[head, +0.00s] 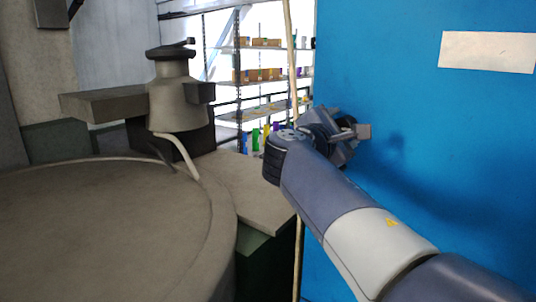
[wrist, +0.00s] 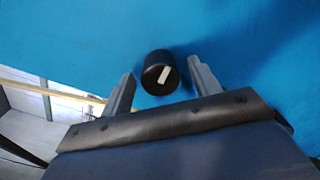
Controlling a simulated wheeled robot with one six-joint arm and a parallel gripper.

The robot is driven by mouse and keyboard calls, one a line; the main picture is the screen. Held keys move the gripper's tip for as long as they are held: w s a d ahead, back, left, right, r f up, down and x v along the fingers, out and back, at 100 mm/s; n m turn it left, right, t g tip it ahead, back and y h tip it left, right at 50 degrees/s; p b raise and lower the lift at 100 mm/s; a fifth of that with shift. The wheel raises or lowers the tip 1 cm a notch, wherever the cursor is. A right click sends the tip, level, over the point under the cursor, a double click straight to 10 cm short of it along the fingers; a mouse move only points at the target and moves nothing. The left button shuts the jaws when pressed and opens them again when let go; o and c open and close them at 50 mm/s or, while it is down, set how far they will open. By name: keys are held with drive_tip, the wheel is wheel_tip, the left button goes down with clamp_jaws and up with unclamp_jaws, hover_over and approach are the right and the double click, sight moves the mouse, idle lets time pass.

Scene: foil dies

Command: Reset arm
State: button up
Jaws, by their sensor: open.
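My arm reaches up from the lower right in the head view, and my gripper (head: 357,132) is in front of the blue panel (head: 440,150). In the wrist view my gripper (wrist: 160,69) is open, with its two grey fingers spread apart. A black round knob (wrist: 152,82) with a white mark is on the blue surface and appears between the fingertips. I cannot tell whether the fingers touch it. The knob is hidden behind the gripper in the head view.
A large round grey-brown machine part (head: 100,230) fills the lower left, with a capped column (head: 178,95) behind it. Shelves (head: 260,75) with boxes stand at the back. A white label (head: 487,52) is on the panel's upper right.

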drive_tip(key=n+p, duration=0.5)
drive_tip(key=shift+r+p, duration=0.2)
drive_tip(key=shift+p, duration=0.15)
drive_tip(key=shift+f+n+p, duration=0.15)
drive_tip(key=shift+n+p, duration=0.55)
drive_tip(key=shift+n, duration=0.1)
drive_tip(key=shift+s, duration=0.1)
